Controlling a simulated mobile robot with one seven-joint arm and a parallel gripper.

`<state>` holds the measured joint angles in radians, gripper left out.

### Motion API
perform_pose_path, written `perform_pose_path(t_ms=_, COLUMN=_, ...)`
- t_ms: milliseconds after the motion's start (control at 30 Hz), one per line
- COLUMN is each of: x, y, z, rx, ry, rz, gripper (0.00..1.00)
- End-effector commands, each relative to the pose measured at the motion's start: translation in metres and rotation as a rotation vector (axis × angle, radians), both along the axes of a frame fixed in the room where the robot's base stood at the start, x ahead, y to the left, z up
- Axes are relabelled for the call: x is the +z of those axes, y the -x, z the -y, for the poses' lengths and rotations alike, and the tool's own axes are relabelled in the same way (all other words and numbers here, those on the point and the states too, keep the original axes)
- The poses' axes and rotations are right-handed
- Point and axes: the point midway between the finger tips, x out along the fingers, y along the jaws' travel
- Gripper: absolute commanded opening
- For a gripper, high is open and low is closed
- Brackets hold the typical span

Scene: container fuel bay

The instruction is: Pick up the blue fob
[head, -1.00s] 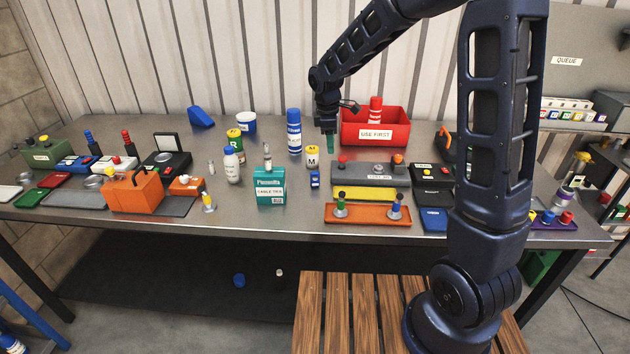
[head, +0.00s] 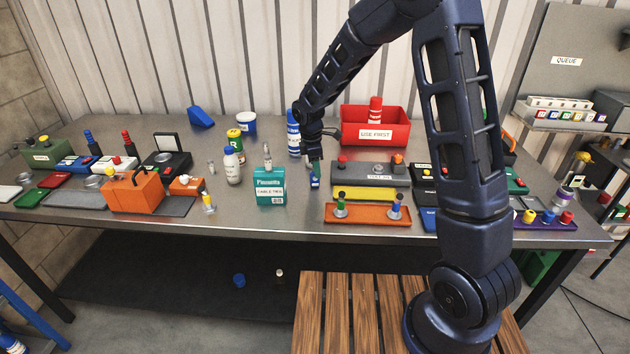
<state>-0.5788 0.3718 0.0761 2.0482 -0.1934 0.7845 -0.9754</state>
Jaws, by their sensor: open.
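The small blue fob (head: 315,183) stands on the metal bench, to the right of the teal cable-ties box (head: 270,188). My gripper (head: 315,168) points down right at the fob's top and overlaps it in the picture. Its jaws are open and nothing is held. I cannot tell whether the fingers are around the fob or just above it, because they are small and partly merge with it.
A blue spray can (head: 293,130) is close behind and left of my gripper. The grey and yellow blocks (head: 368,174) and an orange tray (head: 368,214) are to the right. A red "USE FIRST" bin (head: 405,130) stands behind. Bare bench lies in front of the fob.

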Motion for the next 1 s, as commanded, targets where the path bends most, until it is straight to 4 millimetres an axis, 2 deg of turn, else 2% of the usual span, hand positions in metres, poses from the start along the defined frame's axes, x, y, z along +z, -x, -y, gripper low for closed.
perform_pose_path(t_ms=400, x=-0.048, y=0.001, z=-0.002, rx=0.0, ry=0.002, rz=-0.003, gripper=0.4)
perform_pose_path(t_ms=633, x=-0.049, y=0.0, z=-0.001, rx=0.0, ry=0.0, rz=-0.001, gripper=0.4)
perform_pose_path(t_ms=667, x=-0.049, y=0.0, z=-0.001, rx=0.0, ry=0.0, rz=-0.001, gripper=0.36)
perform_pose_path(t_ms=833, x=-0.049, y=0.0, z=-0.001, rx=0.0, ry=0.0, rz=-0.001, gripper=0.03)
perform_pose_path(t_ms=867, x=-0.049, y=0.0, z=-0.001, rx=0.0, ry=0.0, rz=-0.001, gripper=0.0)
perform_pose_path(t_ms=1000, x=-0.049, y=0.0, z=-0.001, rx=0.0, ry=0.0, rz=-0.001, gripper=0.0)
